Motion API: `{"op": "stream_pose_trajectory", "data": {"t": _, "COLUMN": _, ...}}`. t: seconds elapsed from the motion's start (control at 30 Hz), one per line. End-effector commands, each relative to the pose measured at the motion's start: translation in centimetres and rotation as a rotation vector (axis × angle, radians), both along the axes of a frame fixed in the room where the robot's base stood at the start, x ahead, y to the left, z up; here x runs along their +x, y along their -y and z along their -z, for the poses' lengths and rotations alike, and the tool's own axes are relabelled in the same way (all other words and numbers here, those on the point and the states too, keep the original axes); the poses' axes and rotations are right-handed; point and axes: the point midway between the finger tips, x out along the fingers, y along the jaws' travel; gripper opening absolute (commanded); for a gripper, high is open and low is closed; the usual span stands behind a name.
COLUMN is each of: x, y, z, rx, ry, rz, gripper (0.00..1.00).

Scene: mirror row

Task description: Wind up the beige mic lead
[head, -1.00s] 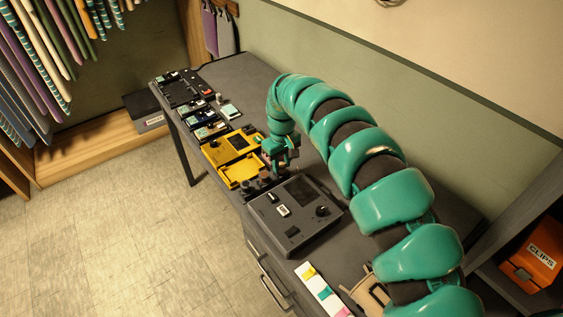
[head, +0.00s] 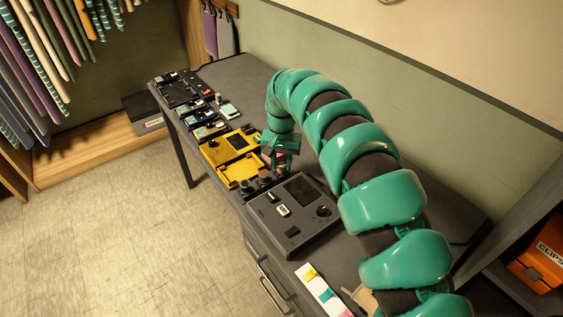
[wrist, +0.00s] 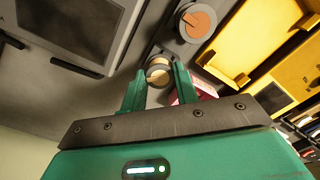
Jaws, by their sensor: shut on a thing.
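My gripper (wrist: 159,76) shows in the wrist view with its two green fingers on either side of a small round grey reel with a beige top (wrist: 158,73), and it is shut on this reel. A similar grey reel with a copper-orange top (wrist: 199,23) stands beside it. In the head view my gripper (head: 279,162) is low over the table, between the yellow case and the dark grey device, and its fingertips are hard to make out. I cannot clearly see any loose length of lead.
A dark grey box with a screen (head: 295,213) stands close in front of my gripper, and a yellow open case (head: 232,160) close to its left. Several small devices line the far table end (head: 245,72). An orange clips box (head: 543,258) is at right.

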Motion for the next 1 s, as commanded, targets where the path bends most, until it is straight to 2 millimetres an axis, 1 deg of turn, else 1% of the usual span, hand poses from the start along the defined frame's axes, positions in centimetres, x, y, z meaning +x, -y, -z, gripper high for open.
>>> {"op": "stream_pose_trajectory", "data": {"t": 0.4, "x": -0.01, "y": -0.04, "z": 0.0, "rx": 0.001, "ry": 0.0, "rz": 0.534, "gripper": 0.21}}
{"op": "stream_pose_trajectory", "data": {"t": 0.6, "x": 0.01, "y": -0.03, "z": 0.0, "rx": 0.0, "ry": 0.001, "rz": 0.752, "gripper": 0.21}}
{"op": "stream_pose_trajectory", "data": {"t": 0.7, "x": 0.02, "y": -0.01, "z": 0.01, "rx": 0.0, "ry": 0.001, "rz": 0.798, "gripper": 0.21}}
{"op": "stream_pose_trajectory", "data": {"t": 0.9, "x": 0.03, "y": 0.01, "z": 0.0, "rx": 0.0, "ry": 0.001, "rz": 0.803, "gripper": 0.21}}
{"op": "stream_pose_trajectory", "data": {"t": 0.93, "x": 0.03, "y": 0.0, "z": 0.0, "rx": 0.0, "ry": 0.001, "rz": 0.803, "gripper": 0.34}}
{"op": "stream_pose_trajectory", "data": {"t": 1.0, "x": 0.02, "y": 0.0, "z": 0.01, "rx": 0.0, "ry": 0.001, "rz": 0.803, "gripper": 0.47}}
